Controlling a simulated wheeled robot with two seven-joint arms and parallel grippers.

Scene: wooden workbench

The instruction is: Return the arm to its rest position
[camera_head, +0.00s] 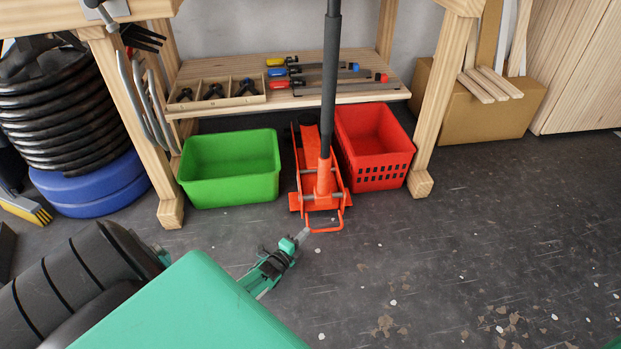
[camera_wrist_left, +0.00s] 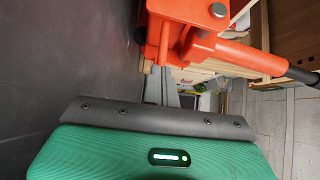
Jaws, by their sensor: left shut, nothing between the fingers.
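My left gripper (camera_head: 304,234) is low over the dark floor, in the middle of the head view. Its fingers are shut with nothing between them. The tips point at the front loop of an orange floor jack (camera_head: 324,178), close to it; I cannot tell whether they touch. In the left wrist view the jack (camera_wrist_left: 182,12) fills the top, just beyond the grey fingers (camera_wrist_left: 170,88). My right gripper is out of view.
A green bin (camera_head: 230,188) stands left of the jack and a red crate (camera_head: 385,180) right of it, below the workbench shelf (camera_head: 350,94). The jack's black handle (camera_head: 330,80) rises steeply. Bench legs (camera_head: 440,100) flank them. The floor at right (camera_head: 500,230) is mostly clear.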

